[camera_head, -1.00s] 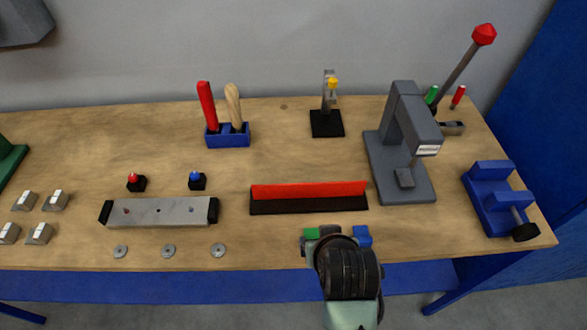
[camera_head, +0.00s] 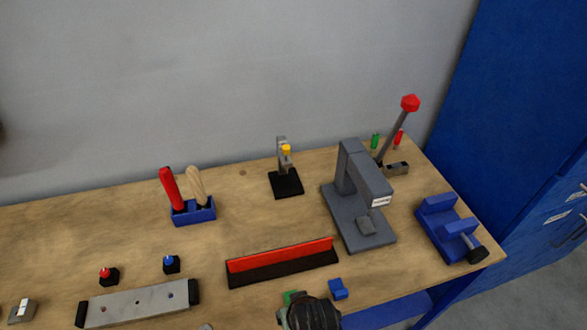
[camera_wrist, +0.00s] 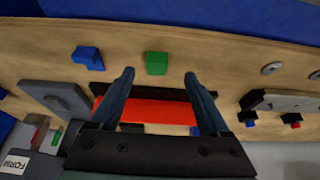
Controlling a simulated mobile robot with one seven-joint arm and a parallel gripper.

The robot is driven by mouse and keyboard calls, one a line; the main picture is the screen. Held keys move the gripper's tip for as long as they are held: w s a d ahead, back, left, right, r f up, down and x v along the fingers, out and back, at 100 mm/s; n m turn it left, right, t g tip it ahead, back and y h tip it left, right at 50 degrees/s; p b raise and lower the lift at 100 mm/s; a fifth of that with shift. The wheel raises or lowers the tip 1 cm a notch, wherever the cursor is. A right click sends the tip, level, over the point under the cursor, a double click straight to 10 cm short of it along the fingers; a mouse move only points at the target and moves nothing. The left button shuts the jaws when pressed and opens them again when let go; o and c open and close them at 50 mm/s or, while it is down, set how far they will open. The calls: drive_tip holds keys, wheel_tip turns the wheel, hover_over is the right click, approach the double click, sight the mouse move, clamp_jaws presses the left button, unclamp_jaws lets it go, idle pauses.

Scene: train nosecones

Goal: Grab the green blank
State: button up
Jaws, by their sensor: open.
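The green blank (camera_wrist: 156,63) is a small block on the wooden bench top, and in the wrist view it shows just beyond and between my fingertips. My gripper (camera_wrist: 159,75) is open, with nothing between its fingers. In the head view the green blank (camera_head: 290,296) is mostly hidden behind my dark wrist, and the fingertips cannot be seen. A similar blue blank (camera_head: 338,289) lies to its right. It also shows to the left in the wrist view (camera_wrist: 88,57).
A red and black bar (camera_head: 283,262) lies behind the blanks. A grey press (camera_head: 359,202) with a red-knobbed lever and a blue vise (camera_head: 446,226) stand at the right. A grey plate fixture (camera_head: 137,304) is at the left, and a blue tool holder (camera_head: 192,212) stands further back.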

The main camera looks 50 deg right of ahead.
drive_tip(key=shift+d+p+x, duration=0.15)
drive_tip(key=shift+p+x, duration=0.1)
drive_tip(key=shift+x, duration=1.2)
drive_tip(key=shift+d+p+x, duration=0.1)
drive_tip(key=shift+p+x, duration=0.15)
drive_tip(key=shift+x, duration=1.15)
drive_tip(key=shift+w+r, duration=0.1)
drive_tip(key=shift+c, duration=0.2)
clamp_jaws()
drive_tip(key=shift+r, duration=0.1)
